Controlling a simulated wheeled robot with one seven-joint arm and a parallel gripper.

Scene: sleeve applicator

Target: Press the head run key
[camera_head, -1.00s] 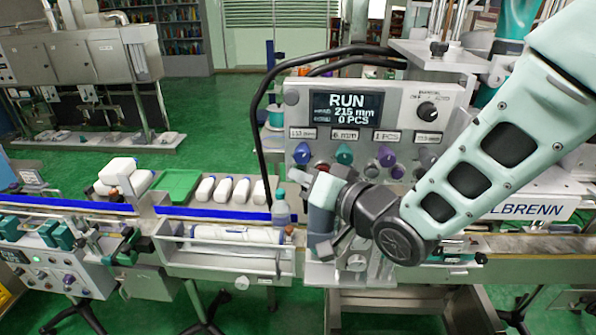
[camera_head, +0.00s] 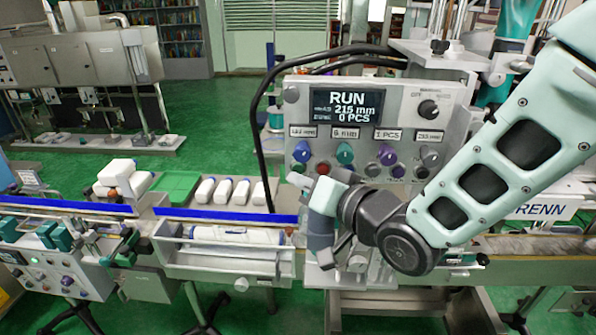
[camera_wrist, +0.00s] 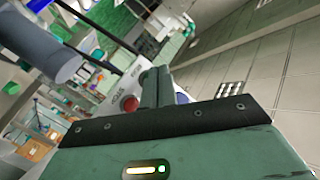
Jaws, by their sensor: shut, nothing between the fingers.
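The control panel (camera_head: 462,120) stands right of centre in the head view. Its screen (camera_head: 347,107) reads RUN, 215 mm, 0 PCS. Below are coloured knobs, including a teal knob (camera_head: 345,153) and a purple knob (camera_head: 387,153), and a lower row with a red button (camera_head: 322,169). I cannot read which key is the head run key. My gripper (camera_head: 320,238) is low in front of the panel's left part, its fingertips unclear there. In the wrist view my gripper (camera_wrist: 155,87) is shut and empty. A red button (camera_wrist: 130,103) shows just left of the fingers, apparently beyond them.
White bottles (camera_head: 223,190) lie behind the conveyor's blue strip (camera_head: 225,215), left of the panel. A green tray (camera_head: 176,187) is beside them. A black cable (camera_head: 258,130) loops down the panel's left side. A black selector knob (camera_head: 428,109) is at its upper right.

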